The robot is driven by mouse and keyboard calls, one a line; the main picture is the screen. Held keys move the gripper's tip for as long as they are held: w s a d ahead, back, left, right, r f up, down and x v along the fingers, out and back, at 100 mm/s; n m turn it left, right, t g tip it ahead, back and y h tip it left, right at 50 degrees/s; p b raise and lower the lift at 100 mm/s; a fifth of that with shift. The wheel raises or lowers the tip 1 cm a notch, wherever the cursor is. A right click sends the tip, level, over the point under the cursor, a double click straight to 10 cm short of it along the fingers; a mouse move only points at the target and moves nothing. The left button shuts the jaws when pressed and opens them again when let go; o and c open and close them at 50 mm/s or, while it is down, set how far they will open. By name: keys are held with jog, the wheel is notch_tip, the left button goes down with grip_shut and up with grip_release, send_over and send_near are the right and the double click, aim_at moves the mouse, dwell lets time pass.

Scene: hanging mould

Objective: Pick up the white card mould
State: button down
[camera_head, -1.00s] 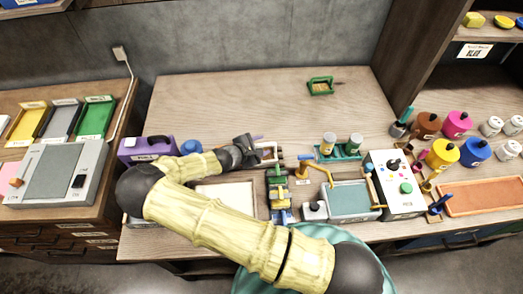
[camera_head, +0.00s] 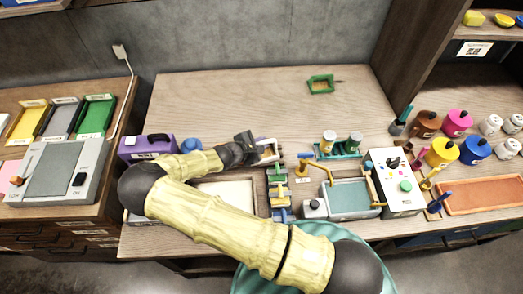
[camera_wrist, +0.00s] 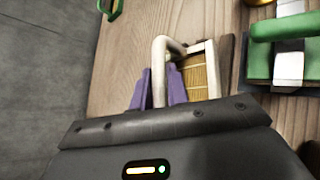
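The white card mould (camera_wrist: 198,72) has a pale frame, a tan ribbed screen and a curved white handle. It is over the wooden worktop and also shows in the head view (camera_head: 267,153), where my arm partly covers its surroundings. My gripper (camera_wrist: 160,76) has two purple fingers close together, one on each side of the white handle, and appears shut on it. In the head view my dark gripper is at the mould's left end. The exact finger contact is partly hidden, and I cannot tell whether the mould is clear of the worktop.
A green-and-yellow press-like stand (camera_head: 278,190) is just right of the mould. A blue-grey vat (camera_head: 350,197) and a white control box (camera_head: 396,180) stand farther right. A small green frame (camera_head: 320,84) lies at the back. The rear worktop (camera_head: 220,100) is mostly clear.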

aim_at(262, 142)
jog(key=shift+s+f, duration=0.15)
jog(key=shift+f, duration=0.05)
notch_tip(262, 142, up, 10)
jog(key=shift+r+b, duration=0.1)
jog(key=shift+b, duration=0.85)
jog(key=shift+r, duration=0.1)
